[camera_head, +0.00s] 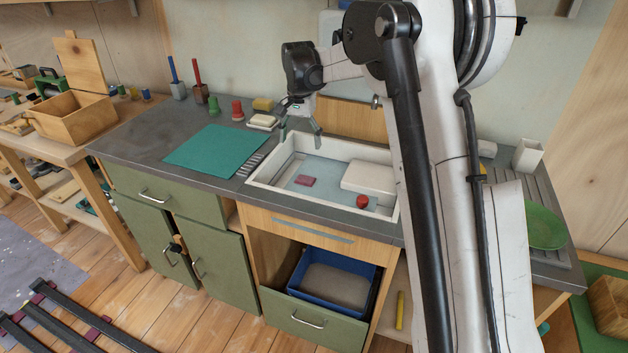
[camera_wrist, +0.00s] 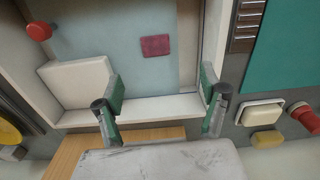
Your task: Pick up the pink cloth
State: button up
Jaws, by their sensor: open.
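The pink cloth (camera_head: 305,181) is a small flat folded piece lying on the pale blue floor of the white sink (camera_head: 262,182). In the wrist view the cloth (camera_wrist: 156,46) lies beyond my fingertips, roughly between their lines. My gripper (camera_head: 301,136) hangs over the back rim of the sink, above and behind the cloth and apart from it. In the wrist view my gripper (camera_wrist: 162,92) has its two green-padded fingers spread wide with nothing between them.
A white block (camera_head: 369,178) and a red round-topped thing (camera_head: 362,201) are in the sink's right part. A teal mat (camera_head: 213,150) lies left of the sink. A soap dish (camera_head: 262,121), yellow sponge (camera_head: 263,104) and red item (camera_head: 237,110) stand behind. A blue bin (camera_head: 335,277) sits in the open drawer below.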

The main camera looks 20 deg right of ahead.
notch_tip(320, 180, down, 2)
jog(key=w+d+f, duration=0.1)
jog(key=w, duration=0.1)
send_over(305, 179)
jog(key=w, duration=0.1)
jog(key=shift+m, duration=0.3)
notch_tip(305, 179, down, 8)
jog(key=shift+r+b, duration=0.2)
jog(key=shift+b, duration=0.25)
jog(key=shift+s+f+b, duration=0.15)
jog(key=shift+s+f, duration=0.05)
jog(key=shift+f, duration=0.55)
jog(key=shift+s+f+b, duration=0.15)
jog(key=shift+s+f, duration=0.1)
jog(key=shift+f, duration=0.5)
jog(key=shift+s+f+b, duration=0.15)
jog(key=shift+s+f, duration=0.05)
jog(key=shift+f, duration=1.05)
jog(key=c, duration=1.2)
jog(key=shift+c, duration=0.2)
jog(key=shift+r, duration=0.1)
